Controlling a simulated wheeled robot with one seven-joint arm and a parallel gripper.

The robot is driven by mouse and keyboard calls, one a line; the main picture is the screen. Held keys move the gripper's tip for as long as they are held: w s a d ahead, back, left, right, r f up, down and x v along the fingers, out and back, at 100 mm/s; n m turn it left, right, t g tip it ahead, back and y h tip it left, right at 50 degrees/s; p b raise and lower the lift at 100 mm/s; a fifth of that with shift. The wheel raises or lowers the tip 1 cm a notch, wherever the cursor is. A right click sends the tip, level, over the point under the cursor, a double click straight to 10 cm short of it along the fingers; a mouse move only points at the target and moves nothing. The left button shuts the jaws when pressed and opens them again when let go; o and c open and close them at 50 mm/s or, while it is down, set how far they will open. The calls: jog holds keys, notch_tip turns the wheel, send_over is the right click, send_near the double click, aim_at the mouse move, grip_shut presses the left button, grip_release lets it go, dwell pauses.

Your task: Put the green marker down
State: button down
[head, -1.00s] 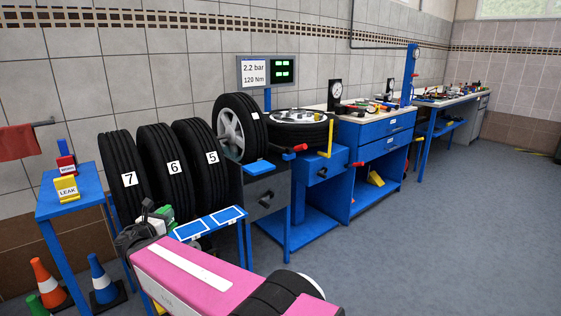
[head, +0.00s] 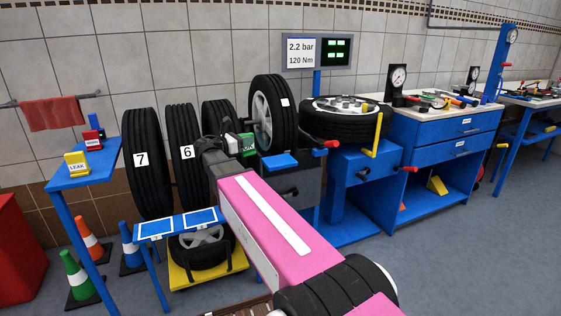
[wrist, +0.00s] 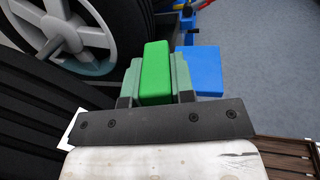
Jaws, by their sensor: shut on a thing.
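My gripper (head: 236,147) is shut on the green marker (head: 249,144), a small green block with a white label. In the wrist view the marker (wrist: 155,75) sits between the two grey-green fingers, and nothing shows directly under it. In the head view it is in front of the tyres, just left of the wheel with a silver rim (head: 268,120). A low blue stand with white-outlined pads (head: 181,224) is below and left of my gripper. A yellow LEAK marker (head: 77,164) and a red marker (head: 92,141) stand on a blue table (head: 98,171).
Upright tyres 7 (head: 146,180) and 6 (head: 186,150) stand behind the low stand. A blue plate (head: 279,161) is right of the marker. Cones (head: 78,277) stand at the lower left. A blue workbench (head: 425,140) is at the right.

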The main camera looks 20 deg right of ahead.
jog(key=w+d+r+m+g, duration=0.2)
jog(key=w+d+r+g, duration=0.15)
jog(key=r, duration=0.35)
send_over(279, 160)
notch_tip(279, 160, down, 7)
jog(key=shift+w+d+f+h, duration=0.1)
jog(key=shift+f+h, duration=0.2)
jog(key=shift+f, duration=1.55)
jog(key=c, duration=1)
grip_release()
jog(key=shift+f, duration=0.1)
jog(key=shift+o, duration=0.2)
